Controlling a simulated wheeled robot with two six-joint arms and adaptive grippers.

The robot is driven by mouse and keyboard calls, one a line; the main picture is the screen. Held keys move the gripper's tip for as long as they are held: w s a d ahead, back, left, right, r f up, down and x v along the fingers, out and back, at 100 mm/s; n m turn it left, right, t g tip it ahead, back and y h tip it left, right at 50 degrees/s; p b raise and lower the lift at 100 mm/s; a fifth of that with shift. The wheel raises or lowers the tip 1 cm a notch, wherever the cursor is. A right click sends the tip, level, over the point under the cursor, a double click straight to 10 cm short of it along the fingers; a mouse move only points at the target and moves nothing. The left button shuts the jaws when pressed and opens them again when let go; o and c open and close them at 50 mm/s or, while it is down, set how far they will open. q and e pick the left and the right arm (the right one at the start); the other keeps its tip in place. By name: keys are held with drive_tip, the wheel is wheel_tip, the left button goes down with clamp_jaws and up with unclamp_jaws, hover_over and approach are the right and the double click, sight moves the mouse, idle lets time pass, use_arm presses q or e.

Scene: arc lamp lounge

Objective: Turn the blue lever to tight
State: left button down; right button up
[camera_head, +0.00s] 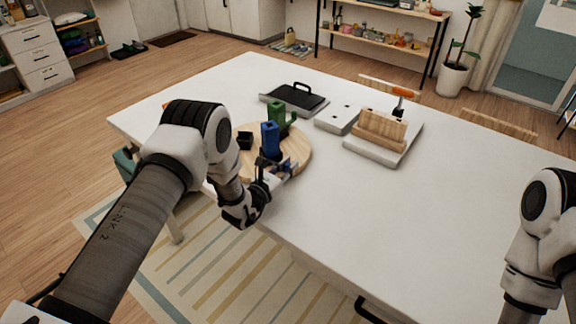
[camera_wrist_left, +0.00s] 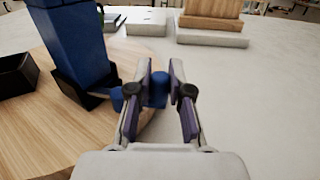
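The blue post (camera_head: 270,140) stands upright in a black holder on the round wooden board (camera_head: 299,150); the post also shows in the left wrist view (camera_wrist_left: 75,45). The blue lever (camera_wrist_left: 158,88) sticks out low from the post's right side in the wrist view and ends in a round knob. My left gripper (camera_wrist_left: 161,68) has its two purple-padded fingers on either side of the knob, apart, with narrow gaps. In the head view this gripper (camera_head: 266,180) is at the board's near edge. My right gripper is out of frame; only my right arm shows.
A green post (camera_head: 277,112) stands behind the blue one, and a small black box (camera_head: 245,140) sits left of it. A black-topped tray (camera_head: 295,96), a white box (camera_head: 338,117) and a wooden block stand (camera_head: 381,131) are farther back. The table's right side is clear.

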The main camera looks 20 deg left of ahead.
use_arm(q)
drive_tip(key=shift+f, duration=0.15)
drive_tip(key=m+g+h+b, duration=0.1)
drive_tip(key=b, duration=0.1)
drive_tip(key=m+g+h+b, duration=0.1)
drive_tip(key=h+b, duration=0.1)
drive_tip(key=s+a+m+g+h+b, duration=0.1)
drive_tip(key=m+h+b, duration=0.1)
drive_tip(key=shift+f+b, duration=0.2)
drive_tip(key=shift+b, duration=0.15)
drive_tip(key=shift+s+r+m+g+h+b, duration=0.2)
drive_tip(key=shift+m+g+h+b, duration=0.15)
drive_tip(key=shift+h, duration=0.35)
drive_tip(key=c, duration=1.1)
unclamp_jaws()
drive_tip(key=shift+o, duration=0.2)
drive_tip(key=shift+a, duration=0.1)
drive_tip(key=v, duration=1.2)
drive_tip(key=shift+r, duration=0.1)
